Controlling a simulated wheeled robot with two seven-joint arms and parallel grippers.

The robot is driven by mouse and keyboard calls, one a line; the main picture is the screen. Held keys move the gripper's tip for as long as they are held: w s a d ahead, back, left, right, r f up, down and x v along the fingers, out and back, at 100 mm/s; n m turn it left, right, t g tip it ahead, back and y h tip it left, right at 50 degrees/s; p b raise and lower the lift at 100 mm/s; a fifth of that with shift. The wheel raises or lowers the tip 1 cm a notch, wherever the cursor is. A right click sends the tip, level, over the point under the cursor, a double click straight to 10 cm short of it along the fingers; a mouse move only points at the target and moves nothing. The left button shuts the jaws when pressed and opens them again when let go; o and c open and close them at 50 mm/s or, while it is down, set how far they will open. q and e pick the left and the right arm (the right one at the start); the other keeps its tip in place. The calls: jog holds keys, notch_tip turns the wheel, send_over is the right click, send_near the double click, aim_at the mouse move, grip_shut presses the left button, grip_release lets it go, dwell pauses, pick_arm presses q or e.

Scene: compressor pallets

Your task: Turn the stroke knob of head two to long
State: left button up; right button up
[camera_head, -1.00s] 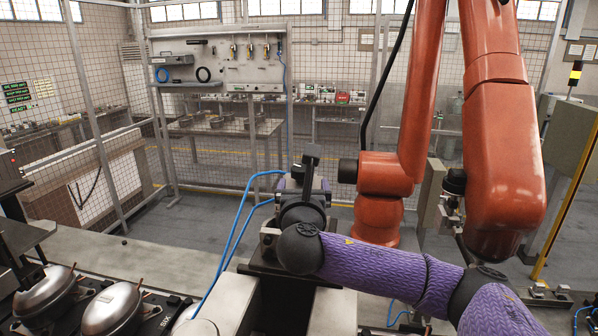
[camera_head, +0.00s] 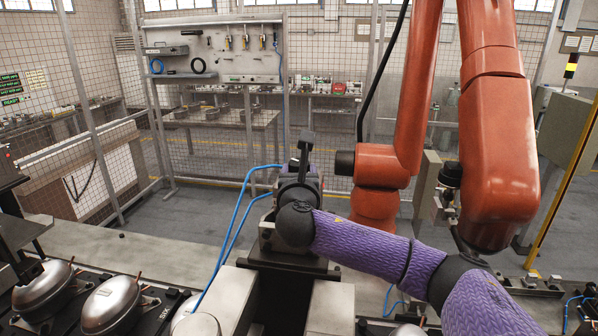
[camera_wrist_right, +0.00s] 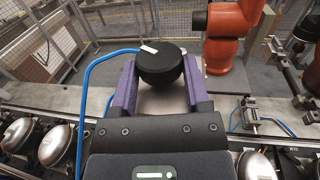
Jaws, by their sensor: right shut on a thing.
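In the right wrist view a round black knob (camera_wrist_right: 160,66) with a short white mark on its top sits between the two purple fingers of my right gripper (camera_wrist_right: 160,84). The fingers are shut on its sides. The white mark lies toward the upper left of the knob's top. In the head view my right gripper (camera_head: 302,180) points away from me at the end of the purple-sleeved arm, above a dark block. There the knob is hidden behind the gripper and wrist. I cannot read any stroke labels. My left gripper is not in view.
Silver domed compressors (camera_head: 42,287) stand in a row on black pallets at the lower left. A blue hose (camera_head: 228,232) loops left of the gripper. A large orange robot arm (camera_head: 495,140) stands close on the right. A mesh fence (camera_head: 110,130) lies beyond the grey line edge.

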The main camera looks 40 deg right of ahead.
jog(key=shift+w+a+r+m+g+h+p, duration=0.1)
jog(key=shift+r+m+g+h+p, duration=0.05)
jog(key=shift+m+g+h+p, duration=0.4)
jog(key=shift+w+a+r+m+g+h+p, duration=0.1)
jog(key=shift+m+g+h+p, duration=0.35)
jog(key=shift+g+h+p, duration=0.15)
jog(key=shift+c, duration=0.2)
jog(key=shift+m+g+h+p, duration=0.45)
jog(key=shift+m+g, duration=0.15)
jog(key=shift+g, duration=0.15)
jog(key=shift+w+f+m+g+h, duration=0.1)
jog(key=shift+f+m+g+h, duration=0.1)
jog(key=shift+m+g+h, duration=0.75)
jog(key=shift+y, duration=0.25)
jog(key=o, duration=1.3)
